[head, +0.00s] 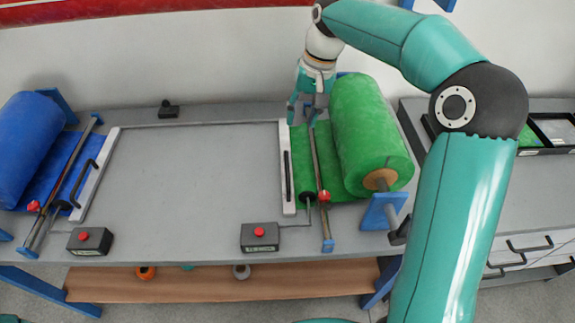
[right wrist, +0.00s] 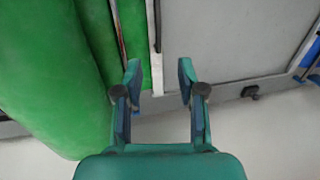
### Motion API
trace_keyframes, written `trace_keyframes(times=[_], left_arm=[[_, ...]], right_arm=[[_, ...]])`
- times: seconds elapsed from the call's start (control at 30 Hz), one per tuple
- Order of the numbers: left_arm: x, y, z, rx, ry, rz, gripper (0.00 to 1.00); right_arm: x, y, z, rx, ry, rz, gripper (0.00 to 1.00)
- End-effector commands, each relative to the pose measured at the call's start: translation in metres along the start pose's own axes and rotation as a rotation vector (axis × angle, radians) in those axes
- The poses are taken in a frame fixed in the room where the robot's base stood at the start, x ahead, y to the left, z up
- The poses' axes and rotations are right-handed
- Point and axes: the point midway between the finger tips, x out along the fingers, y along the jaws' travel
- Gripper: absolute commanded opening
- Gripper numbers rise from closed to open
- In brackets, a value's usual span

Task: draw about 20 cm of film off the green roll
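The green roll (head: 365,125) lies on its blue stand at the right end of the table. Its green film (head: 311,150) reaches left from the roll, beneath a metal bar (head: 320,185), to a pale strip (head: 287,165) at the grey table area. My right gripper (head: 307,115) is over the far end of the film, left of the roll. In the right wrist view its fingers (right wrist: 160,75) are apart and empty, with the end of the pale strip (right wrist: 156,75) and the film edge (right wrist: 140,45) showing beyond the gap. Whether they touch the film I cannot tell. My left gripper is not in view.
A blue roll (head: 32,140) with film stands at the left end. Control boxes with red buttons (head: 260,237) (head: 91,240) sit along the near edge. The grey tabletop (head: 190,180) between the strips is clear. A small black object (head: 168,109) lies at the back.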

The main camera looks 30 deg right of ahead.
Motion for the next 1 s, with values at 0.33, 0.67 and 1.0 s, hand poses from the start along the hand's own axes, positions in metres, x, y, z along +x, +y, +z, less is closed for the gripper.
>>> trace_keyframes(times=[0.33,0.67,1.0], left_arm=[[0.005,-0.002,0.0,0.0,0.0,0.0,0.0],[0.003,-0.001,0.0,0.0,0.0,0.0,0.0],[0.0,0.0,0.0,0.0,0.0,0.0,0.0]], right_arm=[[0.036,0.014,0.003,0.024,0.0,0.002,0.39],[0.107,0.016,0.003,0.029,-0.001,0.002,0.39],[0.161,0.016,0.002,0.029,0.002,0.001,0.39]])
